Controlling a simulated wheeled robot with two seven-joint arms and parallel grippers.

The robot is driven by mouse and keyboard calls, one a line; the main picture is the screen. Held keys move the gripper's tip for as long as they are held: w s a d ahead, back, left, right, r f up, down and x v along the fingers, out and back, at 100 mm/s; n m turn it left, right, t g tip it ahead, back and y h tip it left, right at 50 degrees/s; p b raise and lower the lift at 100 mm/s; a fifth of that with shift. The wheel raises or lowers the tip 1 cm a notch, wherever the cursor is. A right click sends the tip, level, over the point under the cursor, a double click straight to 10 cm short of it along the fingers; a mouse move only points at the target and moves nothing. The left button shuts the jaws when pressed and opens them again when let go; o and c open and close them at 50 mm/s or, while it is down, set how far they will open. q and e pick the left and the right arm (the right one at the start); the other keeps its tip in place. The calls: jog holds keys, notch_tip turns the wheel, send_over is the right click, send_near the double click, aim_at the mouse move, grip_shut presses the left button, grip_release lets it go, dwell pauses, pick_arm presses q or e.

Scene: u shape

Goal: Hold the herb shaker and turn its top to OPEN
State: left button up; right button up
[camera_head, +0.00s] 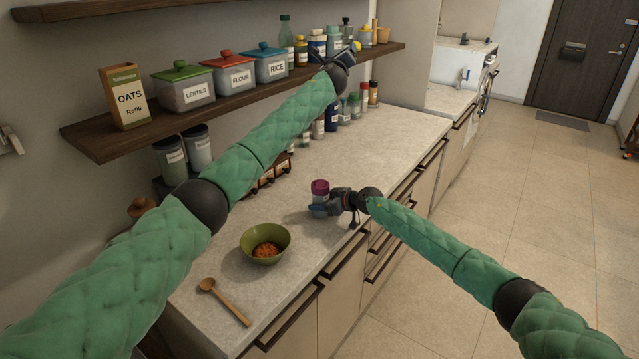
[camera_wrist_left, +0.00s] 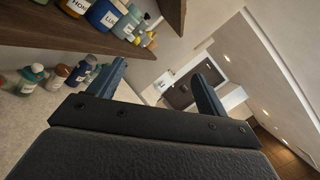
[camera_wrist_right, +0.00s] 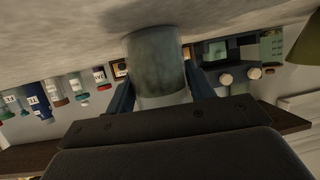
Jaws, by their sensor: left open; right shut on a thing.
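The herb shaker (camera_head: 320,191), a small jar with a dark magenta top, is at the counter's front part. My right gripper (camera_head: 322,207) is shut on its lower body; the top stays clear above the fingers. In the right wrist view the jar's clear body (camera_wrist_right: 157,65) fills the space between the fingers, and the marking on the top cannot be read. My left gripper (camera_head: 338,58) is raised at the shelf's edge, away from the shaker. The left wrist view shows its two fingers (camera_wrist_left: 158,90) apart with nothing between them.
A green bowl (camera_head: 265,243) with orange food and a wooden spoon (camera_head: 224,302) lie left of the shaker. A wall shelf (camera_head: 110,138) carries an oats box (camera_head: 128,97), lidded bins and several bottles. Several jars line the wall below it. Counter right of the shaker is clear.

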pick_arm(q)
jog(key=a+f+n+g+y, duration=0.4)
jog(key=a+f+n+y, duration=0.15)
jog(key=f, duration=0.25)
jog(key=g+h, duration=0.2)
jog(key=g, duration=1.4)
send_over(319, 184)
notch_tip(319, 184, down, 17)
notch_tip(319, 184, down, 12)
jog(key=shift+d+r, duration=0.1)
jog(key=shift+c, duration=0.3)
jog(key=c, duration=0.9)
